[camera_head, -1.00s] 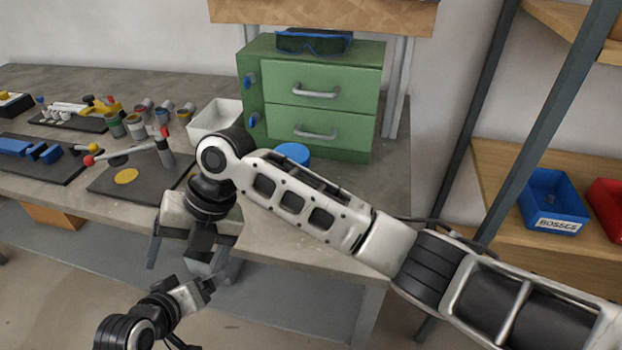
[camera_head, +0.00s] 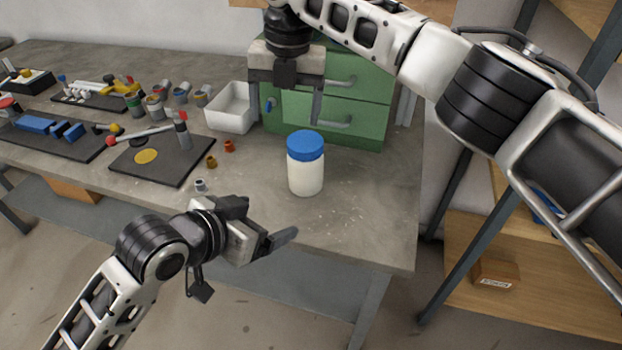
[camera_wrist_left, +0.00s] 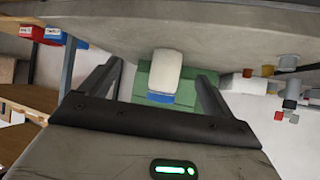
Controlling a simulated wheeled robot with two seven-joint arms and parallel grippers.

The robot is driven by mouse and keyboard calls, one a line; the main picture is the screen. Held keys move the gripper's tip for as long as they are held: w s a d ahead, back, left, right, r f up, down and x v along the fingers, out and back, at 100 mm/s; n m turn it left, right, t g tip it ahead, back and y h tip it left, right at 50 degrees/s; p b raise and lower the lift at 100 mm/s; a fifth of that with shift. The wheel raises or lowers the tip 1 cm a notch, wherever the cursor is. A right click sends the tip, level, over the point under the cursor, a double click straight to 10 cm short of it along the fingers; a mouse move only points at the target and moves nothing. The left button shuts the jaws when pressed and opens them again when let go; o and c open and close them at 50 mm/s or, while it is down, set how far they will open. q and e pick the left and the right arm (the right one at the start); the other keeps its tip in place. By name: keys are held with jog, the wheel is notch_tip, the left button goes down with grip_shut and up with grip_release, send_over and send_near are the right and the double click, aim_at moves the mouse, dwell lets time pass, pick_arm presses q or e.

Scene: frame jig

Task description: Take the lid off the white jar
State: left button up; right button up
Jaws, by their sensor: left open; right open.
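The white jar (camera_head: 305,177) stands upright on the grey workbench near its right end. Its blue lid (camera_head: 305,145) is on top. In the left wrist view the jar (camera_wrist_left: 166,66) appears upside down with the lid (camera_wrist_left: 160,98), between the fingers but farther off. My left gripper (camera_head: 278,238) is open and empty at the bench's front edge, to the lower left of the jar and apart from it. My right gripper (camera_head: 284,112) is open, pointing down above and behind the jar in the picture, in front of the green drawer cabinet, touching nothing that I can see.
The green drawer cabinet (camera_head: 375,125) stands behind the jar. A white bin (camera_head: 230,108) is left of it. A dark board (camera_head: 165,160) with a red-knobbed lever and small coloured pieces lie to the left. The bench right of the jar is clear.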

aim_at(297, 171)
jog(key=d+m, duration=0.1)
jog(key=d+r+m, duration=0.1)
jog(key=d+m+h+b, duration=0.1)
jog(key=shift+w+d+r, duration=0.1)
jog(key=shift+w+r, duration=0.2)
jog(key=shift+w, duration=0.05)
pick_arm(q)
jog(key=w+d, duration=0.2)
jog(key=w, duration=0.2)
jog(key=w+d+f+t, duration=0.1)
jog(key=w+d, duration=0.2)
jog(key=w, duration=0.2)
jog(key=w+d+f+t, duration=0.1)
jog(key=w+d, duration=0.1)
jog(key=w, duration=0.3)
jog(key=shift+w+d+f+n+h, duration=0.2)
jog(key=shift+n+h, duration=0.1)
jog(key=shift+n, duration=0.1)
